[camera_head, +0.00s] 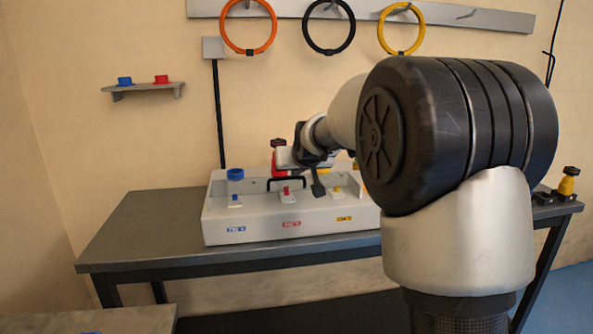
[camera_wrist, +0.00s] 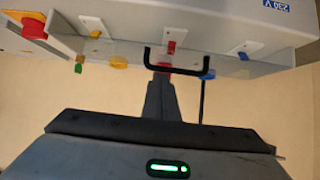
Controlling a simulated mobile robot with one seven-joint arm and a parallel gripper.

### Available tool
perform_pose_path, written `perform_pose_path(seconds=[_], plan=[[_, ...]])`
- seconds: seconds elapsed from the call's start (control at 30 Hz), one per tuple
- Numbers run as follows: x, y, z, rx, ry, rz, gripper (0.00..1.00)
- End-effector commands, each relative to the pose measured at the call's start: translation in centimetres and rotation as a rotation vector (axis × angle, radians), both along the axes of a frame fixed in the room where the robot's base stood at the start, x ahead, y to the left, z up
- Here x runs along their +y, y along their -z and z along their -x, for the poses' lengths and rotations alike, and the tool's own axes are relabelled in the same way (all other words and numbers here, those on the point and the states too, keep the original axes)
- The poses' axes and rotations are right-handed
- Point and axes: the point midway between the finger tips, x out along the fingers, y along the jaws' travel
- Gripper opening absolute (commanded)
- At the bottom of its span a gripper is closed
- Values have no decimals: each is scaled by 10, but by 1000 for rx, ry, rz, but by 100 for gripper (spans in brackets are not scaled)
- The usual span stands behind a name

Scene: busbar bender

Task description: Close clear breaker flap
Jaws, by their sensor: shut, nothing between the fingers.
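The clear breaker flap (camera_wrist: 122,50) is a see-through panel on the white breaker box (camera_head: 290,229). Its black handle (camera_head: 286,181) shows above the breaker row, left of my gripper. In the wrist view the handle (camera_wrist: 180,68) lies just beyond my fingertips. I cannot tell the flap's exact angle. A blue, a red (camera_head: 286,191) and a yellow breaker switch sit along the box front. My gripper (camera_head: 318,187) is shut and empty, pointing down over the box. In the wrist view its fingers (camera_wrist: 161,86) overlap the handle; contact is unclear.
The box stands on a grey table (camera_head: 140,229). Coloured hoops hang on a wall rail (camera_head: 460,16). A small shelf (camera_head: 143,88) is at left.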

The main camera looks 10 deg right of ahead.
Motion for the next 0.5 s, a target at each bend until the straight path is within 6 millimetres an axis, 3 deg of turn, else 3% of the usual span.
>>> perform_pose_path(seconds=[0.03, 0.17, 0.37, 0.5], plan=[[0, 29, 9, 65, 0, 0, 0], [0, 27, 9, 64, 0, 0, 0], [0, 2, 5, 46, 0, -1, 0], [0, -29, 0, 19, 0, 0, 0]])
